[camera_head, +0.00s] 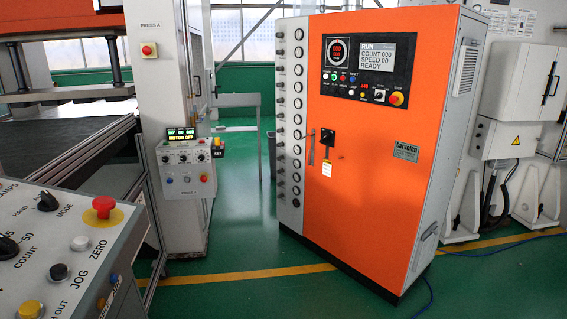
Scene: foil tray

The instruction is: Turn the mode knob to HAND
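The mode knob (47,201) is a black rotary knob on the sloped grey console (110,236) at the lower left. The word MODE is printed just to its right. My gripper is not in view, and nothing touches the knob.
The console also carries a red mushroom button (103,208), a COUNT knob (8,247), a white button (80,243), a black button (58,271) and a yellow button (30,311). An orange cabinet (365,170) stands beyond.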

